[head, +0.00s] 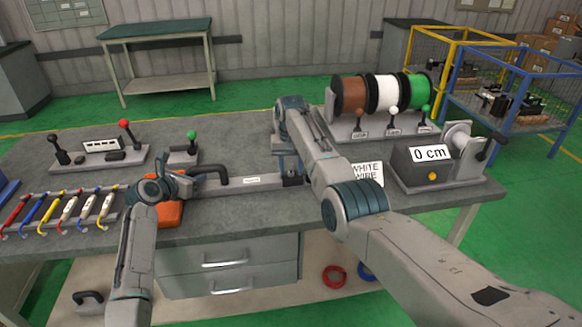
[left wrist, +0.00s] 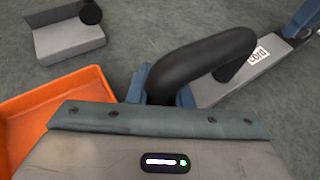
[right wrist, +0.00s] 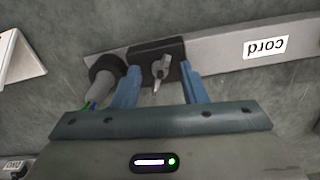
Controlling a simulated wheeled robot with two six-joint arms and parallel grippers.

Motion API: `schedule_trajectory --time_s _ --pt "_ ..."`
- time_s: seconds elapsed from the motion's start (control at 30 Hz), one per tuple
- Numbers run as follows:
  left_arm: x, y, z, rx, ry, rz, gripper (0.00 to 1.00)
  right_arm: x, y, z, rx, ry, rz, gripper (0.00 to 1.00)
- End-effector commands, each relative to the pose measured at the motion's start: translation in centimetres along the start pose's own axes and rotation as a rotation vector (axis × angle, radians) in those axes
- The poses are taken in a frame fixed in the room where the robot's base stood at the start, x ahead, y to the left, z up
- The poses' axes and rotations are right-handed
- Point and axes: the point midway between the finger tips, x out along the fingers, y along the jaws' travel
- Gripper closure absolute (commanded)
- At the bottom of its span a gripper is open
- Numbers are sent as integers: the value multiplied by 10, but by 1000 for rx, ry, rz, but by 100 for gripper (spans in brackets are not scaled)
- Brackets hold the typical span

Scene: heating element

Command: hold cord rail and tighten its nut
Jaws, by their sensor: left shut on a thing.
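The cord rail (head: 265,183) is a grey bar with a "cord" label (right wrist: 265,47), lying on the workbench. It has a black handle (head: 222,171) at its left end and a black block at its right end. My left gripper (head: 192,179) is shut on the black handle, also seen in the left wrist view (left wrist: 205,50). The nut (right wrist: 160,70) is a small metal wing-shaped piece on the black block. My right gripper (right wrist: 160,90) is open, its blue fingers either side of the nut with gaps. In the head view my right arm partly hides that end.
A grey cord end (right wrist: 108,77) with coloured wires sits beside the nut. An orange tray (left wrist: 60,110) lies by my left gripper.

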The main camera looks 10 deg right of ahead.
Motion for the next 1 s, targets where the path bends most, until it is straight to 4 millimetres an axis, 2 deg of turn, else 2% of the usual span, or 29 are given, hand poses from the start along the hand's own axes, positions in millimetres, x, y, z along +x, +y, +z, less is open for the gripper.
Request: schedule_trajectory --time_s 0.07,0.2,0.27,0.67,1.0 --pt "0 0 0 0 0 0 100 0 0 0 0 0 0 63" --pt "0 0 0 0 0 0 100 0 0 0 0 0 0 91" --pt "0 0 0 0 0 0 100 0 0 0 0 0 0 100" --pt "0 0 0 0 0 0 100 -1 0 0 58 0 0 100" --pt "0 0 0 0 0 0 100 -1 0 -1 308 1 0 100"
